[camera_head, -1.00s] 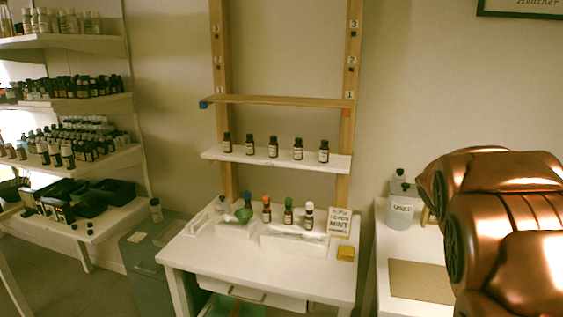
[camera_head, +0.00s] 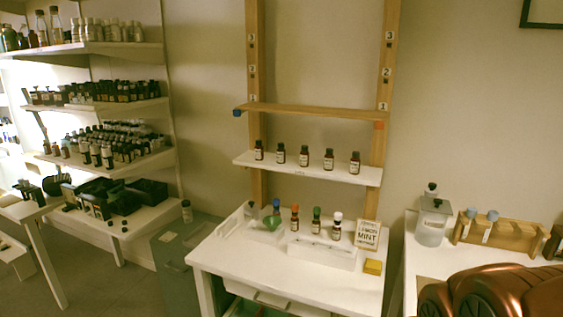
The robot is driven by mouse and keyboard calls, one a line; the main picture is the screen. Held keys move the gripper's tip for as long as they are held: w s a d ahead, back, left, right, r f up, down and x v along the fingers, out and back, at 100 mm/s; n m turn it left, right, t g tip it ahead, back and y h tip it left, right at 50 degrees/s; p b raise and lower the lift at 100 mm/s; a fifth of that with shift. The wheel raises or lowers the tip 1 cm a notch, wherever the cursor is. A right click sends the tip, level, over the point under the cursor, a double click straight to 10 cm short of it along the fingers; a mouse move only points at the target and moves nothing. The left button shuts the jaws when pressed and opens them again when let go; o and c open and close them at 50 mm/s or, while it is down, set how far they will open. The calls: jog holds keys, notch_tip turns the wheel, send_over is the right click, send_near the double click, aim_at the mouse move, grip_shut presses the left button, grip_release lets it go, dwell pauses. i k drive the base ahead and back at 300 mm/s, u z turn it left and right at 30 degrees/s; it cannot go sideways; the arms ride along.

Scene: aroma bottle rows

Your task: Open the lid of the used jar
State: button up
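The used jar (camera_head: 430,228) is a clear, pale container on the right-hand white table, near the wall. Its lid (camera_head: 436,204) sits on top and has a small dark knob. The writing on the jar is not readable now; the earlier frame shows "USED" on its front. My gripper is not in view. Only a copper-coloured part of my arm shows at the lower right, in front of the right table and below the jar in the picture.
A wooden rack (camera_head: 500,233) with blue-topped items stands right of the jar. The middle table (camera_head: 270,280) holds several small bottles, a sign (camera_head: 367,235) and a yellow block (camera_head: 373,267). A shelf (camera_head: 300,169) with bottles hangs above it. Crowded shelves stand at left.

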aim_at(428, 204)
jog(key=u, duration=0.5)
jog(key=k, duration=1.1)
jog(key=z, duration=0.35)
jog(key=i, duration=1.5)
jog(key=u, duration=0.8)
